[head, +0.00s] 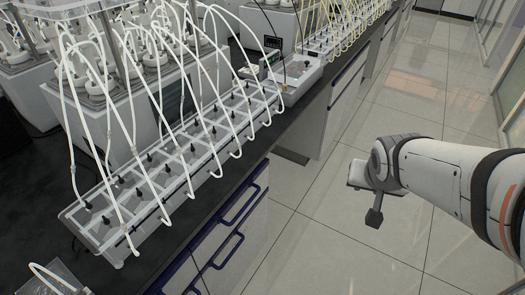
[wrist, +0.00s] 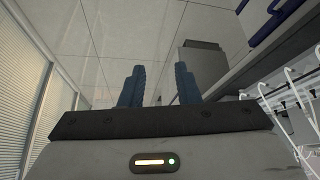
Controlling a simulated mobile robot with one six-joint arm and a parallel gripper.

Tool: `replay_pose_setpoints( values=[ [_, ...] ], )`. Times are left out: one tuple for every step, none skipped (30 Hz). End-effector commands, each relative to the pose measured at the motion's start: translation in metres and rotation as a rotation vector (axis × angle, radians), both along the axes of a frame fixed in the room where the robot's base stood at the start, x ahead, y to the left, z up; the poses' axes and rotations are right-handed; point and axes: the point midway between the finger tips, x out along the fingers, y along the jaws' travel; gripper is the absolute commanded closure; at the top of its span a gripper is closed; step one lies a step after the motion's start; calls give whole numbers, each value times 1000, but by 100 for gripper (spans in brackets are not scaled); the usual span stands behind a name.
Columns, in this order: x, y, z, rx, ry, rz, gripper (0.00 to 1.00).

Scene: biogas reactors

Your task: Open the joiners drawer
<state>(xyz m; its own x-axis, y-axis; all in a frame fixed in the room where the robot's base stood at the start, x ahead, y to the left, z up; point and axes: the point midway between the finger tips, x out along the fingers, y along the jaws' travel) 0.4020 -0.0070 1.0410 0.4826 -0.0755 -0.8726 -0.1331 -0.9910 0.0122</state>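In the head view, drawer fronts (head: 255,240) with dark blue bar handles (head: 239,204) run along the front of the lab bench, at lower middle. The drawers in view look closed. I cannot read any label, so I cannot tell which is the joiners drawer. My gripper (head: 373,208) is over the aisle floor, to the right of the drawers and apart from them. In the wrist view, the two blue fingers of my gripper (wrist: 158,84) stand apart with nothing between them. A blue handle (wrist: 284,16) shows at that view's upper right.
A rack of grey vessels with white tubes (head: 180,160) stands along the bench edge above the drawers. A white device (head: 300,72) sits farther along the black benchtop. The tiled aisle floor (head: 330,240) is clear. Glass partitions (head: 512,95) line the right side.

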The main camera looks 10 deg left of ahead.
Motion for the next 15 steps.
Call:
replay_pose_setpoints(
  values=[
    [23, 5, -33, 16, -46, -6, 71],
    [37, 10, -44, 34, -83, -9, 71],
    [55, 17, -59, 65, -132, -9, 71],
    [67, 24, -70, 94, -165, -6, 71],
    [78, 32, -82, 127, -196, 0, 71],
    [91, 44, -97, 181, -232, 12, 71],
    [100, 55, -109, 226, -255, 23, 71],
    [107, 66, -121, 276, -274, 33, 71],
    [115, 81, -137, 349, -293, 49, 71],
    [119, 94, -149, 408, -301, 60, 71],
    [123, 107, -162, 472, -305, 74, 71],
    [124, 125, -178, 561, -302, 91, 71],
    [124, 138, -189, 631, -293, 103, 71],
    [123, 151, -201, 701, -279, 114, 71],
    [119, 167, -215, 796, -255, 124, 71]
  ],
)
